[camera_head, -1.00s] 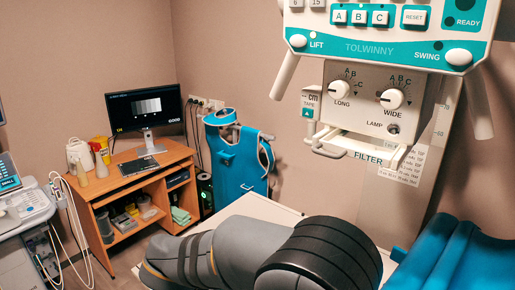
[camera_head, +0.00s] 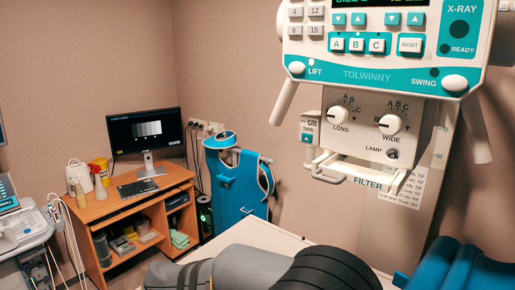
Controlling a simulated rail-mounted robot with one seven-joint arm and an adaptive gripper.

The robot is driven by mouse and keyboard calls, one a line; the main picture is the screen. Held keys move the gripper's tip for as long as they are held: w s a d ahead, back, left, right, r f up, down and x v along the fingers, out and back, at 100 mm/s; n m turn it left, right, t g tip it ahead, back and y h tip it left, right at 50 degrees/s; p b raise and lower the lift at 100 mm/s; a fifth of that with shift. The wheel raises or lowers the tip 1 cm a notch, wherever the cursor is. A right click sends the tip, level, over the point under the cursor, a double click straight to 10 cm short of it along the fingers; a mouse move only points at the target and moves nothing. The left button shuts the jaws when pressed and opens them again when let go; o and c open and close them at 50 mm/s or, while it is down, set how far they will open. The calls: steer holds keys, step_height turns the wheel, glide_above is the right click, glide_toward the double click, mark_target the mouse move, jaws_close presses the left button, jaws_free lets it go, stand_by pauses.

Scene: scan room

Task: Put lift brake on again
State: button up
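The teal and white X-ray head panel (camera_head: 385,77) fills the upper right of the head view. At its lower left is a white oval button (camera_head: 297,68) beside the word LIFT. A small pale dot sits just above that word; it is too small to be sure whether it is lit. A matching white oval button (camera_head: 454,83) beside SWING is at the panel's right. White handles (camera_head: 284,96) hang below both ends. My gripper does not show in the head view.
Below the panel are two dials (camera_head: 338,120) and a white filter rail (camera_head: 345,172). A grey padded shape with black bands (camera_head: 257,268) lies on a pale tabletop (camera_head: 265,233). A wooden desk (camera_head: 128,202) with a monitor (camera_head: 146,130) stands left. A blue apron (camera_head: 237,185) hangs behind.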

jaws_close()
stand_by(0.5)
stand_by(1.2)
